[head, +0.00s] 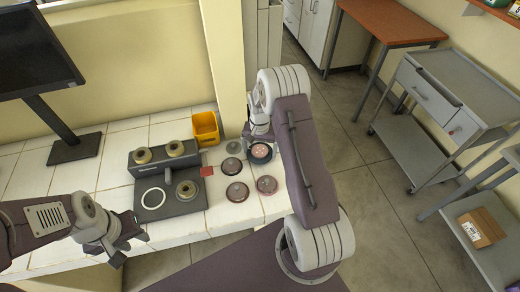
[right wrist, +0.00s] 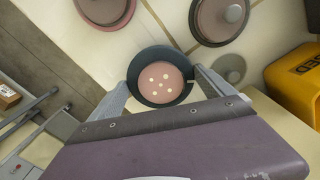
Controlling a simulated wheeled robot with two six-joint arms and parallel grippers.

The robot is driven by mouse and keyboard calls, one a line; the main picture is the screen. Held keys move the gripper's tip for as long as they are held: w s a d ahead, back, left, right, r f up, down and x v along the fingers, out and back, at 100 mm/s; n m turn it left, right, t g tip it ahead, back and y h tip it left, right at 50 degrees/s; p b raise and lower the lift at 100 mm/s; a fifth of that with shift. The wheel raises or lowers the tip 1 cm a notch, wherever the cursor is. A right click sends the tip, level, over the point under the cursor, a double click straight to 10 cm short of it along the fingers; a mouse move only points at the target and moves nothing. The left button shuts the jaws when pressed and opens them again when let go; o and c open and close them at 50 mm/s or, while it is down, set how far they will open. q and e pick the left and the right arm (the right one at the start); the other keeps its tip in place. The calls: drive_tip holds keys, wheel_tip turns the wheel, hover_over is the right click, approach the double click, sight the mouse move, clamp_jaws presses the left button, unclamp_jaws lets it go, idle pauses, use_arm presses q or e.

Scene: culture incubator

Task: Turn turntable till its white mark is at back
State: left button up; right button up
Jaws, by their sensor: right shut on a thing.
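The turntable (right wrist: 144,100) is a dark round piece with a raised rim. A pinkish dish (right wrist: 162,80) with several pale spots lies inside it. The turntable also shows in the head view (head: 261,158), at the bench's right end. A small white mark (right wrist: 192,84) sits on the right of its rim in the right wrist view, on the side toward the yellow bin. My right gripper (right wrist: 160,88) is shut on the turntable, one finger at each side. My left gripper (head: 128,248) is open and empty at the bench's front left, away from the turntable.
Several round lidded dishes (head: 237,192) stand left and front of the turntable. A yellow bin (head: 206,129) stands behind left, near a cream pillar (head: 224,60). A dark device (head: 168,185) with round knobs and a white ring stands mid-bench. A monitor (head: 38,45) is at left.

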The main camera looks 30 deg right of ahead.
sight(259, 150)
drive_tip(key=shift+w+m, duration=0.1)
drive_tip(key=shift+m, duration=4.6)
drive_tip(key=shift+w+m, duration=0.1)
drive_tip(key=shift+m, duration=0.6)
drive_tip(key=o, duration=1.1)
drive_tip(key=shift+a, duration=0.1)
drive_tip(key=shift+c, duration=0.2)
wheel_tip(259, 150, up, 9)
drive_tip(key=shift+r+b, duration=0.1)
drive_tip(key=shift+b, duration=0.3)
